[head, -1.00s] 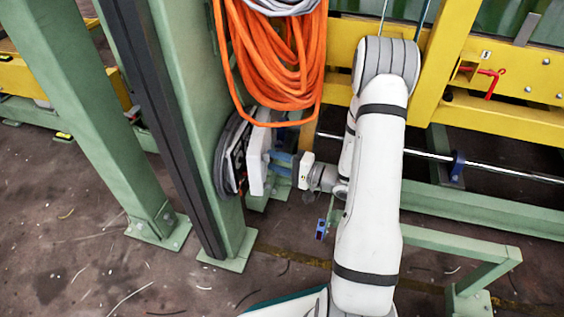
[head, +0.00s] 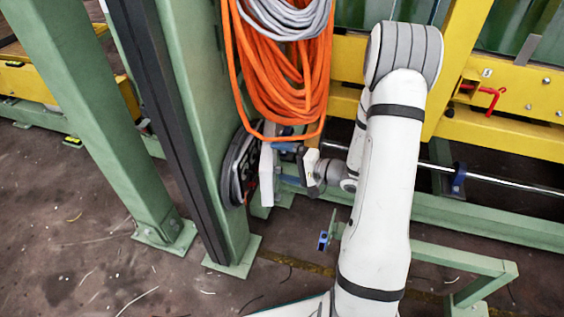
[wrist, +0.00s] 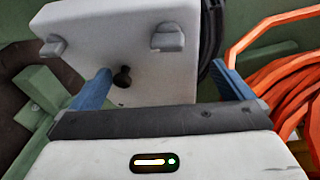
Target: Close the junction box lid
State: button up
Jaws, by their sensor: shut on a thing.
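In the wrist view the lid (wrist: 135,45) is a white panel with two small tabs and a dark keyhole-like mark. My gripper (head: 286,160) is at the lid's right side, below the cables. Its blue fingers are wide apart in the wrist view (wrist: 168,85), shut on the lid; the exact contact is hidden.
Orange cable loops (head: 285,75) and a grey cable coil (head: 290,18) hang on the post (head: 195,110) just above the lid and gripper. A yellow frame (head: 520,120) and a green rail (head: 470,215) stand to the right. Bare floor (head: 90,245) lies at lower left.

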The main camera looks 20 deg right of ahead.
jog(key=shift+s+r, duration=0.45)
jog(key=shift+r, duration=0.1)
jog(key=shift+s+r+b, duration=0.15)
jog(key=shift+s+b, duration=0.2)
jog(key=shift+s, duration=0.1)
jog(key=c, duration=0.9)
jog(key=shift+s+d+f+b, duration=0.1)
jog(key=shift+s+b, duration=0.3)
jog(key=shift+s, duration=0.85)
jog(key=shift+s+d+f+b, duration=0.15)
jog(key=shift+s+b, duration=0.25)
jog(key=shift+s, duration=0.8)
jog(key=shift+s+d+f+b, duration=0.1)
jog(key=shift+s+b, duration=0.3)
jog(key=shift+s, duration=0.85)
jog(key=shift+f+b, duration=0.1)
jog(key=shift+b, duration=0.2)
